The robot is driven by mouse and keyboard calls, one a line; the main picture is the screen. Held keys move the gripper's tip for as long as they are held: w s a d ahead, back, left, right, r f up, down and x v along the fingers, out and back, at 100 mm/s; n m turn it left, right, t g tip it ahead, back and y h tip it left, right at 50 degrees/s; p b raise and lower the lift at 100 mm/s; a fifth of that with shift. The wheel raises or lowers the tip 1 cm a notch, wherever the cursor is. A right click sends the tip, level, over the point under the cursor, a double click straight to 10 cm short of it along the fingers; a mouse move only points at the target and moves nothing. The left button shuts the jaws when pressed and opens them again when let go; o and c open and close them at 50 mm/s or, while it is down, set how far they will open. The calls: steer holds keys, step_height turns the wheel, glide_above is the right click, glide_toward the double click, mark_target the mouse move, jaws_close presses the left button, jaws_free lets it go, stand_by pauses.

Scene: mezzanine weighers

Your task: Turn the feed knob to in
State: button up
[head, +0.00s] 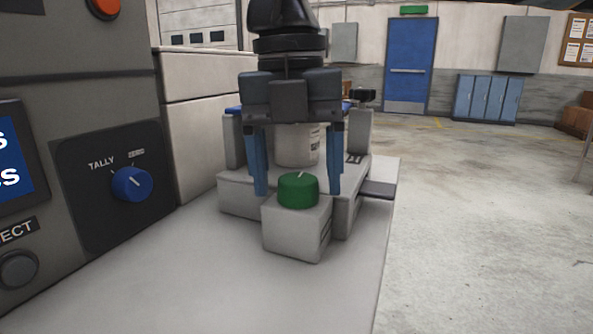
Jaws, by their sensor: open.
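A green knob (298,191) with a short white pointer line on top sits on a small white box (292,236). The pointer aims away from me, slightly right. No readable label shows beside it, so I cannot tell its marked position or confirm it is the feed knob. My gripper (297,192) points down with its two blue fingers wide apart, one on each side of the green knob in the picture. Gaps show between fingers and knob, and the jaws hold nothing. I cannot tell whether the fingertips are level with the knob or a little behind it.
A white cylindrical container (297,146) stands on the grey-white machine behind the green knob. The pale counter (215,275) in front is bare; open floor lies right.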

steer(key=c, duration=1)
steer(key=shift+c, duration=0.2)
